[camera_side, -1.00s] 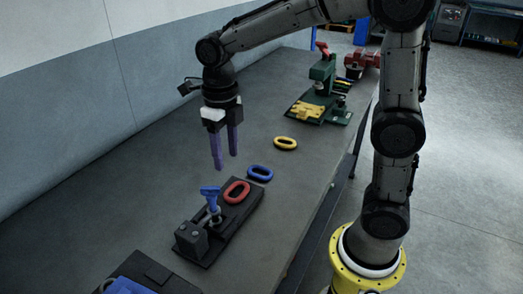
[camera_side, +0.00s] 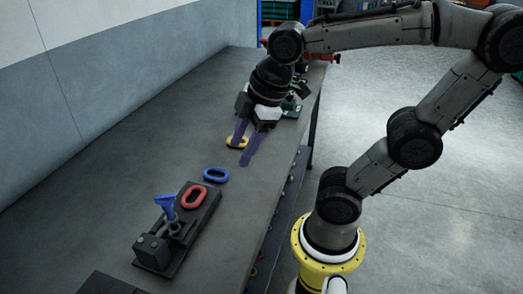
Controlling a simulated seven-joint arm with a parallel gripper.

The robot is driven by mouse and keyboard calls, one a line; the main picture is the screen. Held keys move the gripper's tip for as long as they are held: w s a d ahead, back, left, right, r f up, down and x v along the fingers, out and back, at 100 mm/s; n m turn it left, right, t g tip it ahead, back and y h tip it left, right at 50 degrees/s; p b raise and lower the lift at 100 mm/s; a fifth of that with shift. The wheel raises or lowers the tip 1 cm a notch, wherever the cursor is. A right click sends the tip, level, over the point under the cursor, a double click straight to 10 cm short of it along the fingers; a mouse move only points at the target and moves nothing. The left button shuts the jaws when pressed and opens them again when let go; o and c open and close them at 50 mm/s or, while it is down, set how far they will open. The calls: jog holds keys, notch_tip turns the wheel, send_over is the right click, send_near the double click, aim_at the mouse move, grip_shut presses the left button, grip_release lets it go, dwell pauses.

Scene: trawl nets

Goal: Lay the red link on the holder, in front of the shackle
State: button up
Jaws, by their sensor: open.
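The red link (camera_side: 194,197) lies flat on the black holder (camera_side: 202,220), beside the blue-handled shackle (camera_side: 167,207) and toward the holder's far end. My gripper (camera_side: 239,152) is open and empty, with its two purple fingers pointing down. It hangs beyond the red link and apart from it, in front of the yellow link in this view. A dark clamp block (camera_side: 151,250) stands at the holder's near end.
A blue link (camera_side: 216,174) lies on the table just beyond the holder. A yellow link (camera_side: 237,142) lies farther back, partly hidden by my fingers. A green fixture (camera_side: 291,106) stands at the far end, mostly behind my wrist. The table's left side is clear.

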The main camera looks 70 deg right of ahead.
jog(key=s+m, duration=0.1)
jog(key=m, duration=0.2)
jog(key=s+m, duration=0.1)
jog(key=m, duration=0.1)
jog(key=s+f+m+t, duration=0.1)
jog(key=m, duration=0.2)
jog(key=shift+s+d+f+m, duration=0.1)
jog(key=shift+s+d+m, duration=0.2)
jog(key=shift+s, duration=0.1)
